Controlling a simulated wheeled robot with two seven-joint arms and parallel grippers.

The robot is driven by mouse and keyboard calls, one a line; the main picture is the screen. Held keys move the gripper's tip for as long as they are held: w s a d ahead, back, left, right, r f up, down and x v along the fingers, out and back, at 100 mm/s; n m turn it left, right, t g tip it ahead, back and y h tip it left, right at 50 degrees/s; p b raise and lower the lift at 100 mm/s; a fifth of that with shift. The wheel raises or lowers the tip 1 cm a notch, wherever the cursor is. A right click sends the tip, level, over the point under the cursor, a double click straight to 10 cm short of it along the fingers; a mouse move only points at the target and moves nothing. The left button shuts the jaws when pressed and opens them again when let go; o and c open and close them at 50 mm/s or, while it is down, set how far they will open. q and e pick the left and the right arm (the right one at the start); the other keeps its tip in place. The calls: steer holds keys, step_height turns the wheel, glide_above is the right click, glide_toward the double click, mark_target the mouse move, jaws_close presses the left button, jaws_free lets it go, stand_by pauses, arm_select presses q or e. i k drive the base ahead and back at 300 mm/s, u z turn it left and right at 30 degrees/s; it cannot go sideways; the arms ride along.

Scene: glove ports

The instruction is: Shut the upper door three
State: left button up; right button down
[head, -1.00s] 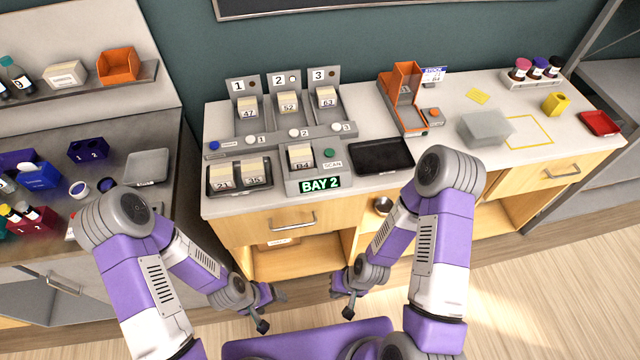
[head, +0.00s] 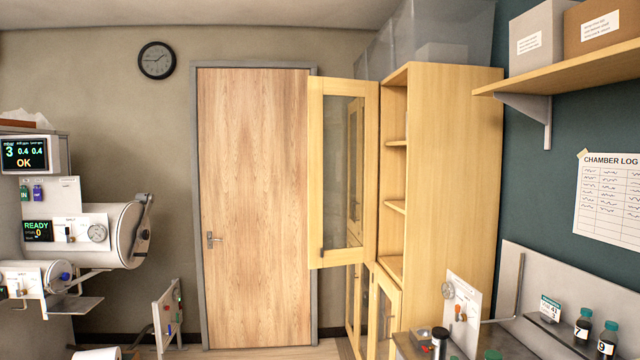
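A tall light-wood cabinet (head: 450,180) stands right of centre in the head view. An upper door with a glass pane in a wooden frame (head: 316,170) stands swung open on its left side, partly in front of the room door. The cabinet's upper shelves (head: 396,205) show beside it. No number is readable on the upper door, so I cannot tell whether it is door three. Another glazed door edge shows dimly through the pane. A lower glazed door (head: 385,318) also shows, seemingly ajar. Neither of my grippers is in view.
A closed wooden room door (head: 255,200) is behind. At left is a chamber with a metal cylinder (head: 115,235) and screens. At right, a counter holds a panel (head: 462,310) and dark bottles (head: 608,338), below a wall shelf (head: 570,68) with boxes. Little floor shows.

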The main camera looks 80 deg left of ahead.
mark_target(318, 87)
steer(key=u, duration=3.25)
steer(key=i, duration=6.1)
steer(key=z, duration=3.5)
steer(key=i, duration=0.8)
